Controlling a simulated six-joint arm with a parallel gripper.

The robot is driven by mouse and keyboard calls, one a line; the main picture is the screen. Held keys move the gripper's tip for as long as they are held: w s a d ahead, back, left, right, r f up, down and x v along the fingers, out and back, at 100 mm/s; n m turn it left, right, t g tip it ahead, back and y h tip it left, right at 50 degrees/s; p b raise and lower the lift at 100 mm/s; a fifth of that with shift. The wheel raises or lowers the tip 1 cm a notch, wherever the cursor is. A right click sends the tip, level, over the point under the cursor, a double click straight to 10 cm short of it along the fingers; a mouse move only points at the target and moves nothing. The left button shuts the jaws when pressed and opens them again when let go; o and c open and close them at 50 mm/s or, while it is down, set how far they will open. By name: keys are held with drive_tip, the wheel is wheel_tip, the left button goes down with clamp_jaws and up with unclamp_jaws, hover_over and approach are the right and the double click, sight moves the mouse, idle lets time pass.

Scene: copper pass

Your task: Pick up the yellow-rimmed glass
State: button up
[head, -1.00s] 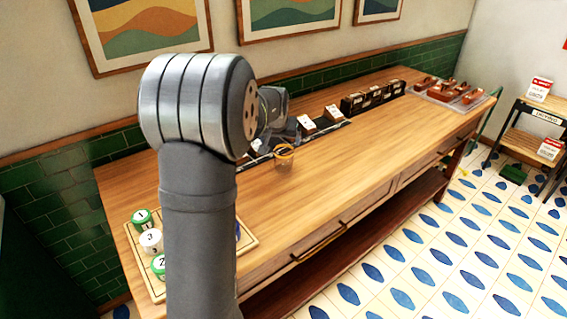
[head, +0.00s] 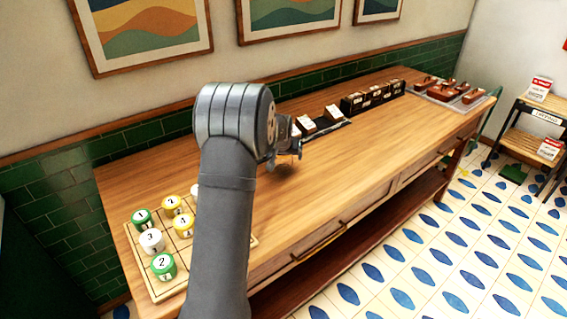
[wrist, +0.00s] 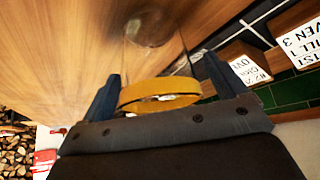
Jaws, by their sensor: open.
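The yellow-rimmed glass shows in the wrist view (wrist: 158,98), a clear glass with a broad yellow rim, standing on the wooden counter. My gripper (wrist: 162,72) is open, with one dark blue finger on each side of the rim and visible room between. In the head view my gripper (head: 289,154) is low over the counter near its back strip. The glass cannot be made out there, hidden by my gripper and arm.
Card holders (head: 306,125) stand close behind my gripper. A dark box row (head: 372,96) and a tray of brown items (head: 430,97) are farther right. A board (head: 170,291) with several numbered green, white and yellow pots is front left. The mid-right counter (head: 400,140) is clear.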

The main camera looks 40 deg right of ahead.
drive_tip(key=shift+d+f, duration=0.1)
drive_tip(key=shift+f, duration=0.05)
drive_tip(key=c, duration=1)
drive_tip(key=shift+c, duration=0.8)
